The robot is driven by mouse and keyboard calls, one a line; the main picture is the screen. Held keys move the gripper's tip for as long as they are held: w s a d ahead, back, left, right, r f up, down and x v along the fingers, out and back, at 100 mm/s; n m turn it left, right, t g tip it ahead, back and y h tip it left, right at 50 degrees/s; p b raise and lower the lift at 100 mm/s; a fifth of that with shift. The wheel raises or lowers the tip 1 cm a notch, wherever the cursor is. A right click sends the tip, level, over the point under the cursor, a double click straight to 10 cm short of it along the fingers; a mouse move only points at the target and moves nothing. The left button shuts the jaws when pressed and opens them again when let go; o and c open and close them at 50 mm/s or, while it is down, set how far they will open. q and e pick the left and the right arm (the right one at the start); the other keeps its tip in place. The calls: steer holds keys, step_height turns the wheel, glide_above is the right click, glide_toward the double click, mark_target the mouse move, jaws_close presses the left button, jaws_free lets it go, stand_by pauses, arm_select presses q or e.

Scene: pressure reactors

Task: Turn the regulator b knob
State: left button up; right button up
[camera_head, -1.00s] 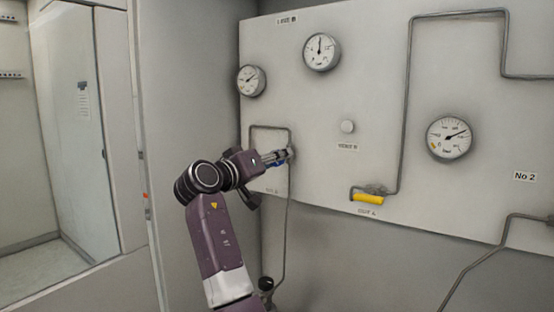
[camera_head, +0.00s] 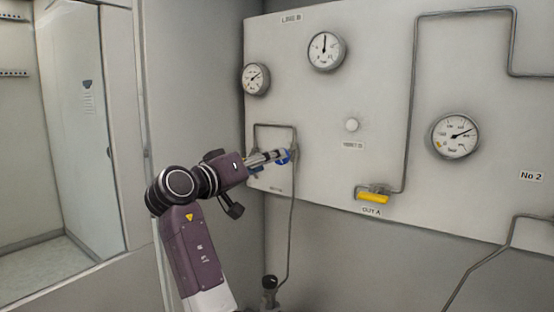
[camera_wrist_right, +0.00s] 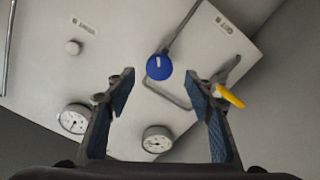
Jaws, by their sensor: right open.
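A round blue knob (camera_head: 285,157) with a white mark sits on the grey panel at its left part; no label naming it as regulator b is readable. In the right wrist view the blue knob (camera_wrist_right: 159,67) lies between and beyond my fingertips. My right gripper (camera_wrist_right: 160,74) is open, with one finger on each side of the knob and a visible gap to each. In the head view my right gripper (camera_head: 270,157) points at the knob from the left and partly covers it. I cannot tell whether it touches. My left gripper is not in view.
A yellow handle (camera_wrist_right: 230,96) is close behind one right finger in the wrist view. Another yellow handle (camera_head: 373,197), a small white knob (camera_head: 352,124) and several gauges (camera_head: 325,50) are on the panel. Thin pipes (camera_head: 292,220) run along it.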

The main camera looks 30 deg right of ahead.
steer(key=v, duration=0.5)
steer(key=shift+s+a, duration=0.1)
steer(key=shift+a, duration=0.1)
stand_by(0.3)
